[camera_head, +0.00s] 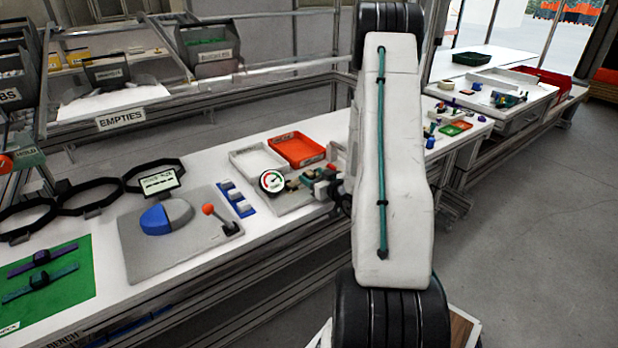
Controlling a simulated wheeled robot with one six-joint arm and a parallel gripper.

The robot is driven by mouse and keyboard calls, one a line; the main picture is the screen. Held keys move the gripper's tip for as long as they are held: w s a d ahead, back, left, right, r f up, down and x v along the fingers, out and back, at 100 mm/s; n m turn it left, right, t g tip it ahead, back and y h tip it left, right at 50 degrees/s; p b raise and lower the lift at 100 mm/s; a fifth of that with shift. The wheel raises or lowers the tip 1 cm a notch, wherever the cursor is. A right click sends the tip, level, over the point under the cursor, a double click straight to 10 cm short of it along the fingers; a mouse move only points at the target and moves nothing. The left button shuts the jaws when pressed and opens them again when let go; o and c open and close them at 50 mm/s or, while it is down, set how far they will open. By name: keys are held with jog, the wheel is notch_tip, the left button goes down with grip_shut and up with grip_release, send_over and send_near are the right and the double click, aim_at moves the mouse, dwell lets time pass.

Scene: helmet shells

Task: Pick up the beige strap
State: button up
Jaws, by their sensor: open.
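I cannot make out a beige strap for certain in the head view. A purple strap (40,258) and a teal strap (42,283) lie on a green mat (75,295) at the lower left of the bench. My gripper (326,188) shows only in part, small and dark, at the left edge of my white arm, over or near the grey tray with the round gauge. It is open, and I see nothing held in it. My arm hides the bench behind it, and the fingertips are hard to separate from the small parts there.
The white bench (95,225) carries black rings (90,197), a grey board (130,262) with a blue-and-grey dome, a red-knobbed lever (209,211), a white tray (240,155) and an orange tray (297,150). Another bench stands at back right. The floor at right is clear.

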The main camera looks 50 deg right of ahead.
jog(key=shift+w+d+f, duration=0.1)
jog(key=shift+w, duration=0.3)
jog(key=c, duration=1.1)
jog(key=shift+c, duration=0.2)
